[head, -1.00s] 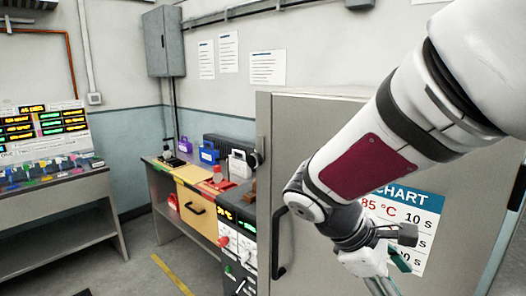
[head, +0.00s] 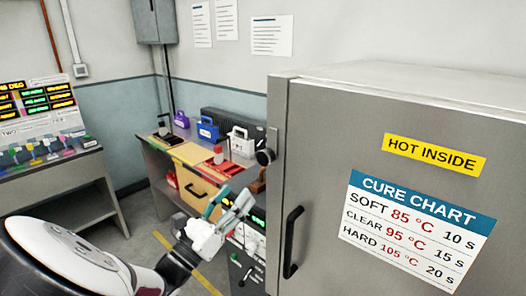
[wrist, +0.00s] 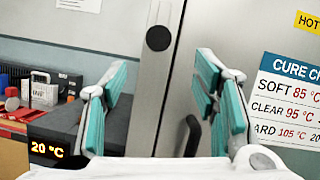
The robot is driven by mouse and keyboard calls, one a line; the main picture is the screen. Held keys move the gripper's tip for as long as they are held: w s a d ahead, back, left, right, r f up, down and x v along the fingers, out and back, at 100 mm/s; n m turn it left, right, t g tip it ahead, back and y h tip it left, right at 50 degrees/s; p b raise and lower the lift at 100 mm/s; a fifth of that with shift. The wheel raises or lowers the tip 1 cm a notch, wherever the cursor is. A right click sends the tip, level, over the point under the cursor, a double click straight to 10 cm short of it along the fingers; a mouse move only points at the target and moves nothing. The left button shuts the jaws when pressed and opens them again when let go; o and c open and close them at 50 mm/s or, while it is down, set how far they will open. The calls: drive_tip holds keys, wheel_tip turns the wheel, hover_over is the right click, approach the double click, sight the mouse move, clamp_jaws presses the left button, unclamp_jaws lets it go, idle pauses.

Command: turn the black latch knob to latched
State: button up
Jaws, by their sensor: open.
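The black latch knob (head: 265,156) sits on the front left edge of the grey metal cabinet (head: 310,130), above its black door handle (head: 291,242). In the wrist view the knob (wrist: 158,38) is a round black disc on a pale vertical strip, face on. I cannot tell which way it is turned. My gripper (head: 229,203) is open and empty, in front of the cabinet's left side. In the head view it is lower and to the left of the knob, and apart from it. Its teal pads also show in the wrist view (wrist: 155,85), below the knob.
A yellow HOT INSIDE label (head: 435,156) and a cure chart (head: 415,228) are on the cabinet door. A bench (head: 163,165) with blue and white boxes stands behind my gripper. A panel desk (head: 40,170) is at the far left. Floor shows between them.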

sight(263, 160)
drive_tip(key=p+x, duration=0.2)
drive_tip(key=x, duration=1.1)
drive_tip(key=shift+w+d+r, duration=0.1)
drive_tip(key=shift+w+r, duration=0.05)
drive_tip(key=shift+w, duration=0.2)
clamp_jaws()
